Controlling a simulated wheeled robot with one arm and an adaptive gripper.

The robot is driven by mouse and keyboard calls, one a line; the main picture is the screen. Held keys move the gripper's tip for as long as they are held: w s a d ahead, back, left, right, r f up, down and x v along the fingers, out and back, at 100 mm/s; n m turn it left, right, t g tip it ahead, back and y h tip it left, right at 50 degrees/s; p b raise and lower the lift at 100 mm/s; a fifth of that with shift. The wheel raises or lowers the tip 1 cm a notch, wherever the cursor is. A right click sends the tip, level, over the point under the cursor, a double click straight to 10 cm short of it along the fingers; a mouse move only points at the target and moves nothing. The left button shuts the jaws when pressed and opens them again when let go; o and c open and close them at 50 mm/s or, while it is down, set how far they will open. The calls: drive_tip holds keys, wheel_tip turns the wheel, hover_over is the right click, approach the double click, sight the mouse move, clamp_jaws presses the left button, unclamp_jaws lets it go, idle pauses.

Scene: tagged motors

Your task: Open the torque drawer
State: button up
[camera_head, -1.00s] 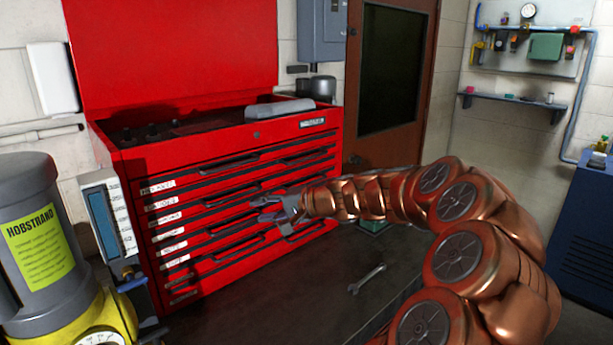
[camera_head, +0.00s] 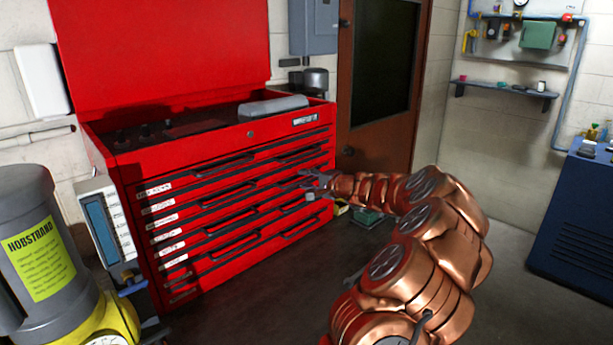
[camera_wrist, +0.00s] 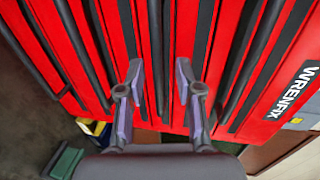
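The red tool chest (camera_head: 252,136) stands at left with its lid up. Its stacked drawers look shut, with long dark pulls in two columns. White labels (camera_head: 164,226) run down the left edge; they are too small to read, so I cannot tell which drawer is torque. My gripper (camera_head: 305,186) is in front of the right-hand column, near the chest's right end. In the wrist view my gripper (camera_wrist: 159,75) has its fingers apart with nothing clamped. The red drawer fronts (camera_wrist: 175,40) and dark strips run up the picture beyond the fingertips.
The grey and yellow Hobstrand canister (camera_head: 40,240) stands at front left, beside a white and blue panel (camera_head: 103,220). A green box (camera_head: 366,218) sits near the chest's right end. A blue cabinet (camera_head: 575,225) stands at far right. The dark floor before the chest is mostly clear.

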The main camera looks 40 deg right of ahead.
drive_tip(key=shift+w+f, duration=0.2)
drive_tip(key=shift+w, duration=0.45)
drive_tip(key=shift+c, duration=0.2)
clamp_jaws()
drive_tip(key=shift+r, duration=0.1)
